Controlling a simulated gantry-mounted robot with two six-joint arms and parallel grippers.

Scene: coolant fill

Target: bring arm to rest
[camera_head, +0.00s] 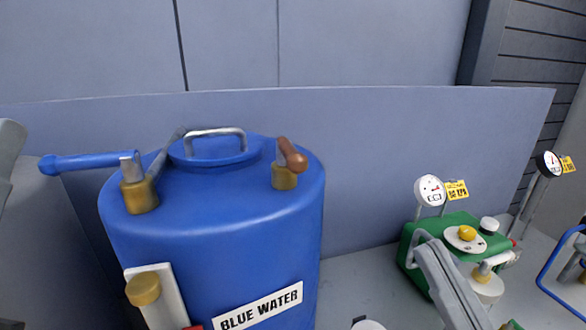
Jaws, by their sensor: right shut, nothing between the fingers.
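My right gripper (434,252) shows as a grey bar-like shape in the lower right of the head view. It comes up from the bottom edge and overlaps the front left of a green unit (408,262). Its fingers are together with nothing seen between them. I cannot tell whether it touches the green unit. My left gripper is not in view.
A large blue drum (215,240) labelled BLUE WATER stands at centre left, with brass fittings, a blue lever (90,162) and a lid handle (214,131). A dial gauge (430,190) rises by the green unit. A blue tube frame (548,275) is at far right.

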